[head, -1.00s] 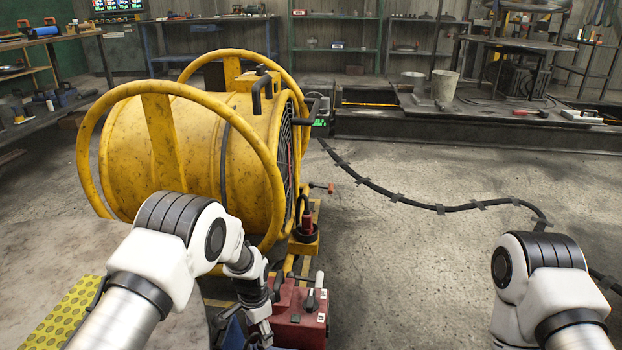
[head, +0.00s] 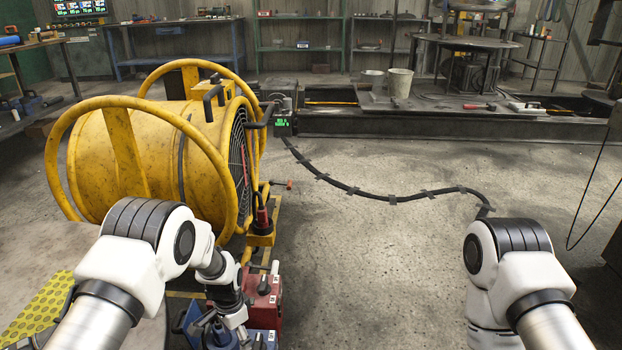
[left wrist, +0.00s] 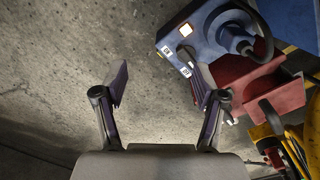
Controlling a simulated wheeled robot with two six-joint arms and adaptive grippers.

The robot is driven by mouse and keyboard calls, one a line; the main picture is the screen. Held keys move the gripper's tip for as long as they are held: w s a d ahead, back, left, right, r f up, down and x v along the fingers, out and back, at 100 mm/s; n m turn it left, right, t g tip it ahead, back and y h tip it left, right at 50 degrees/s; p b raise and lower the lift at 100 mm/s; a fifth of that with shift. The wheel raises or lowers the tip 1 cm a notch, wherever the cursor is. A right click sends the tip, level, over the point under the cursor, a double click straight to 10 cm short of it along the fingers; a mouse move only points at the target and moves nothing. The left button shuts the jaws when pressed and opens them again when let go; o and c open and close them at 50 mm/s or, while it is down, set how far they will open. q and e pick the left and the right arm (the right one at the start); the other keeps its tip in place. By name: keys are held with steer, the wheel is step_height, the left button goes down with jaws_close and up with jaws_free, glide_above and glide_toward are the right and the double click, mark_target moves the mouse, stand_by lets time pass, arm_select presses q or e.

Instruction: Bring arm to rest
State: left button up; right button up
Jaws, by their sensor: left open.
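My left arm (head: 150,240) is bent over the floor in front of the yellow fan, its wrist beside a red box (head: 270,286) and a blue box (head: 264,338). In the left wrist view my left gripper (left wrist: 160,85) is open and empty, its two fingers apart over bare concrete. The blue box (left wrist: 212,45), with a lit square button, is close to the right finger and overlaps it in the picture; I cannot tell if they touch. My right arm (head: 510,270) comes in at the lower right; its gripper is out of view.
A large yellow drum fan (head: 150,150) with hoop guards stands at the left. A black cable (head: 395,197) crosses the floor. A low dark platform (head: 400,122) with a bucket (head: 400,82) is behind. A grey surface with a yellow dotted mat (head: 35,308) is at lower left.

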arm_select(q)
steer(key=s+a+r+n+p, duration=0.3)
steer(key=s+r+n+p, duration=0.2)
steer(key=s+r+p, duration=0.9)
steer(key=s+a+r+n+p, duration=0.3)
steer(key=s+r+p, duration=1.2)
steer(key=s, duration=0.5)
steer(key=shift+a+n+p, duration=0.3)
steer(key=shift+n+p, duration=0.6)
steer(key=shift+p, duration=0.2)
steer(key=shift+s, duration=0.1)
